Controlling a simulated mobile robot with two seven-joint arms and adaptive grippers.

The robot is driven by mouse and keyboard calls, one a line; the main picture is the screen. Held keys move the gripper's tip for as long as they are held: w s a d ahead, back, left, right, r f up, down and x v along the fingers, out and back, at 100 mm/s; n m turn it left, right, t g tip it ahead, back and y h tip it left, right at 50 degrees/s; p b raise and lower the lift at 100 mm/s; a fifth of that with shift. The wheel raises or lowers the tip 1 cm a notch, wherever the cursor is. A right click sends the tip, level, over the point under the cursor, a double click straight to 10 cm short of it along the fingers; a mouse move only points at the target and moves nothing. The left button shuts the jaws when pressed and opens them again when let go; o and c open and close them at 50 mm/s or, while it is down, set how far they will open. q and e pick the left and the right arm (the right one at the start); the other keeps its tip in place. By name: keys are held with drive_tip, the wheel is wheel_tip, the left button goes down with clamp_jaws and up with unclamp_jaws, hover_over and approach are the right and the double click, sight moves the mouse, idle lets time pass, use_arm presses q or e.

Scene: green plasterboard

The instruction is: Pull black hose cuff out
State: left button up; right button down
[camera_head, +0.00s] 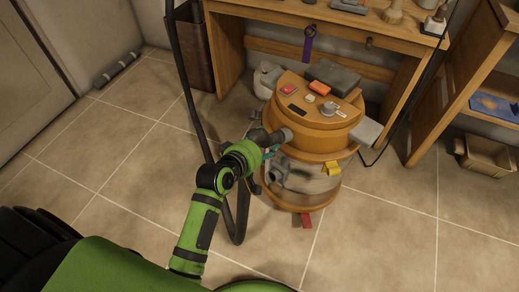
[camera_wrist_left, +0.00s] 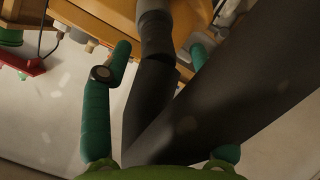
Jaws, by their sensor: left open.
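An orange drum-shaped vacuum (camera_head: 318,128) with a clear lower part stands on the floor. The black hose cuff (camera_head: 259,136) is at its left side and appears joined to a grey port there. In the left wrist view the cuff (camera_wrist_left: 152,88) meets a lighter grey piece (camera_wrist_left: 156,34) against the orange body. My left gripper (camera_head: 267,152) is at the cuff, with its teal fingers open. In the wrist view its fingers (camera_wrist_left: 160,54) stand on either side of the cuff, with visible gaps. My right gripper is not in view.
The black hose (camera_head: 188,80) hangs left of the vacuum and loops near the floor. A wooden workbench (camera_head: 340,25) stands behind, with a dark bin (camera_head: 195,55) at its left. A shelf (camera_head: 460,90) stands right. Tiled floor at left is mostly clear.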

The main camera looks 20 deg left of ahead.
sight(277, 138)
use_arm(q)
drive_tip(key=shift+b+x, duration=0.45)
drive_tip(key=shift+x, duration=1.7)
